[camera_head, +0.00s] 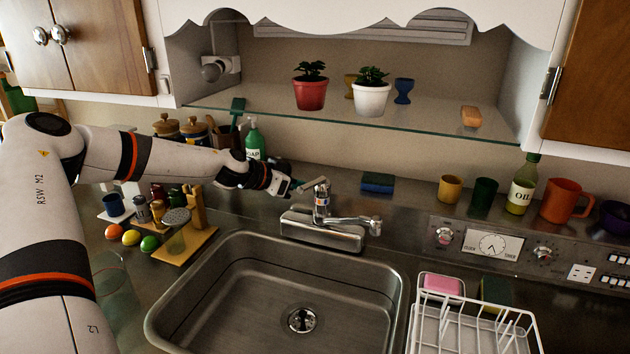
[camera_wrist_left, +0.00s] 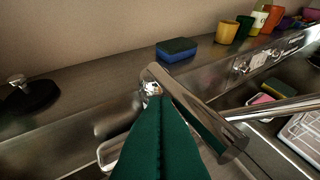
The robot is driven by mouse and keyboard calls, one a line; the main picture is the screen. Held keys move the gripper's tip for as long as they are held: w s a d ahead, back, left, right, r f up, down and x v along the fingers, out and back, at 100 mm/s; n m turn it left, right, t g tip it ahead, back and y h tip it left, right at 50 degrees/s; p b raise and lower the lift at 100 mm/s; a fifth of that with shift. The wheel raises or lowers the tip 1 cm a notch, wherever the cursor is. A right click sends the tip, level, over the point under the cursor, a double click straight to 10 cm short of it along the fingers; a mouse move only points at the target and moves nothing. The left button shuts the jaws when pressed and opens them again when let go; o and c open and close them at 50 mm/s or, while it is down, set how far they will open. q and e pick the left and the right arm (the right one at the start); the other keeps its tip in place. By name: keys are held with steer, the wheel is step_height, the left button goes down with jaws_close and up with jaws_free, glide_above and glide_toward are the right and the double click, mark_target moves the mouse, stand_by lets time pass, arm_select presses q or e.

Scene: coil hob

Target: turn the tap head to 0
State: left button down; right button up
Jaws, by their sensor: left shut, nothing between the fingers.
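The chrome tap (camera_head: 322,230) stands behind the sink, with its upright tap head (camera_head: 321,202) on top and its spout pointing right. In the left wrist view the chrome tap head (camera_wrist_left: 195,115) fills the middle, and the spout (camera_wrist_left: 280,108) runs off to the right. My left gripper (camera_head: 316,184) is just behind and left of the top of the tap head. Its green fingers (camera_wrist_left: 156,108) are shut with nothing between them, and their tips overlap the tap head's near end in the wrist view. I cannot tell whether they touch it. My right gripper is not in view.
The sink basin (camera_head: 285,292) lies in front of the tap. A blue-green sponge (camera_head: 377,182) sits behind it to the right. A soap bottle (camera_head: 254,140) stands behind my left wrist. A glass shelf (camera_head: 400,122) with plants hangs above. A white dish rack (camera_head: 470,330) is at front right.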

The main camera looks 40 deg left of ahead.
mark_target(307, 186)
arm_select(q)
steer(key=shift+d, duration=0.1)
steer(key=shift+d, duration=1.5)
steer(key=shift+w, duration=0.1)
